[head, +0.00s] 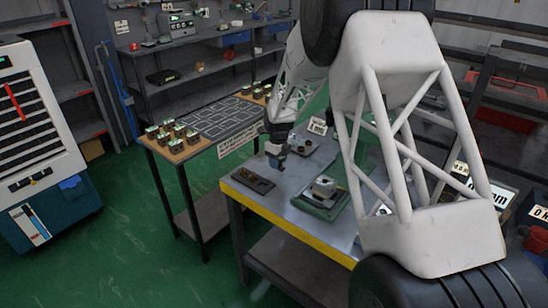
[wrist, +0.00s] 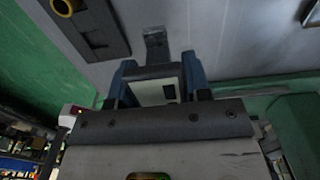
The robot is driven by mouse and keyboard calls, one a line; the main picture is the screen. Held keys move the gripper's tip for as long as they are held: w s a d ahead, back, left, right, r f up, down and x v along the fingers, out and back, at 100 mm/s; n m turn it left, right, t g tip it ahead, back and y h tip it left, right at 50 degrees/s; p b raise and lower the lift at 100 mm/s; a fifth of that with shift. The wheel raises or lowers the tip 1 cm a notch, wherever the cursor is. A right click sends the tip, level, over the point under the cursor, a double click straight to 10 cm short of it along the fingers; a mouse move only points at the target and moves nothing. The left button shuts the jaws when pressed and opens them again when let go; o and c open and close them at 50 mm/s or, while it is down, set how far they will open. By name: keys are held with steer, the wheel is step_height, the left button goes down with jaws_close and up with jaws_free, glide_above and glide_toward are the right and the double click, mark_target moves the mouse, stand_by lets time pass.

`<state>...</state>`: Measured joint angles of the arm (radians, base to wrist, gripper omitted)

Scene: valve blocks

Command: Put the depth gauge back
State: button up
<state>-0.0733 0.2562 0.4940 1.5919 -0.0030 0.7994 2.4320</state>
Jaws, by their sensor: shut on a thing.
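My gripper (head: 277,157) is above the left part of the grey-topped bench, close to the dark holder (head: 252,181). In the wrist view my gripper's blue jaws (wrist: 158,68) are shut on a pale, dark-edged body with a small dark window, which looks like the depth gauge (wrist: 150,92). A grey strip with a dark patch lies beyond it; I cannot tell whether it belongs to the gauge. The holder also shows at the upper left of the wrist view (wrist: 112,43), apart from the gauge, with a brass ring on it. In the head view the gauge is too small to make out.
A green tray (head: 311,209) with a metal block (head: 325,186) stands right of the holder. Behind is a table with a dark gridded board (head: 232,118) and several small blocks (head: 173,133). My white arm link covers the bench's right side. The bench's front left edge is yellow.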

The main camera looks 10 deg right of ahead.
steer(key=shift+w+a+f, duration=0.1)
steer(key=shift+w, duration=1.35)
steer(key=shift+w+a+f, duration=0.1)
steer(key=shift+w+f, duration=0.05)
steer(key=shift+w, duration=1.25)
steer(key=shift+w+a+f, duration=0.1)
steer(key=shift+w, duration=1.35)
steer(key=shift+f, duration=0.15)
steer(key=shift+f, duration=1.6)
steer(key=shift+f, duration=0.15)
steer(key=o, duration=1.1)
step_height(320, 180, up, 12)
steer(key=shift+r, duration=0.15)
